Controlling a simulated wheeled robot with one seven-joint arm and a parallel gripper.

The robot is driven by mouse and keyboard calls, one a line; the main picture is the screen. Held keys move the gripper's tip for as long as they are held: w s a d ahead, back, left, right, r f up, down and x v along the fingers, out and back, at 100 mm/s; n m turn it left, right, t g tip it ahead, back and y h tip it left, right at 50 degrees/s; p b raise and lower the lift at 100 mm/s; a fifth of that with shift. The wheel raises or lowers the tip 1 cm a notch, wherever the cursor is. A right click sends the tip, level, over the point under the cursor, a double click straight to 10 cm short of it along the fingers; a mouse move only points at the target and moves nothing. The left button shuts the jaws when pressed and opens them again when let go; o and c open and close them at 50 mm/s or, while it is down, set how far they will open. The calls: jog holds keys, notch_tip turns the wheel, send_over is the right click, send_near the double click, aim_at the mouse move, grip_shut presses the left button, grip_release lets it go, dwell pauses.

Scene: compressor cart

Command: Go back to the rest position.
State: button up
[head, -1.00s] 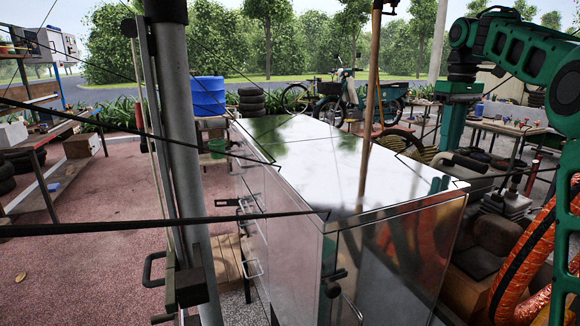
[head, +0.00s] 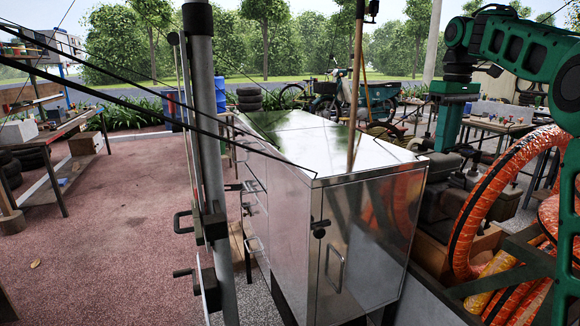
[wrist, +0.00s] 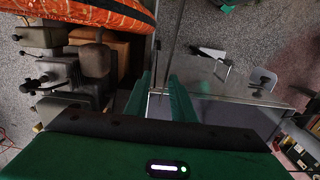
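My gripper (head: 447,148) hangs at the end of my green arm, at the right in the head view. In the wrist view its two green fingers (wrist: 160,85) point away from the camera. They stand apart, with floor and a thin metal edge showing between them. I see nothing held. The task names no object.
A shiny metal cabinet (head: 365,215) stands ahead, with a grey pole (head: 208,130) to its left. Orange hoses (head: 490,195) and machinery are close at the right. A workbench (head: 65,140) stands at the left. The reddish floor (head: 110,235) is clear at the left.

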jog(key=s+f+m, duration=0.3)
jog(key=s+f, duration=0.5)
jog(key=s, duration=0.5)
jog(key=s+f+m, duration=0.4)
jog(key=s+f, duration=0.4)
jog(key=s, duration=0.6)
jog(key=s+f+m, duration=0.3)
jog(key=s+f, duration=0.5)
jog(key=s, duration=0.6)
jog(key=shift+s+d+f+m, duration=0.2)
jog(key=shift+d+m, duration=0.2)
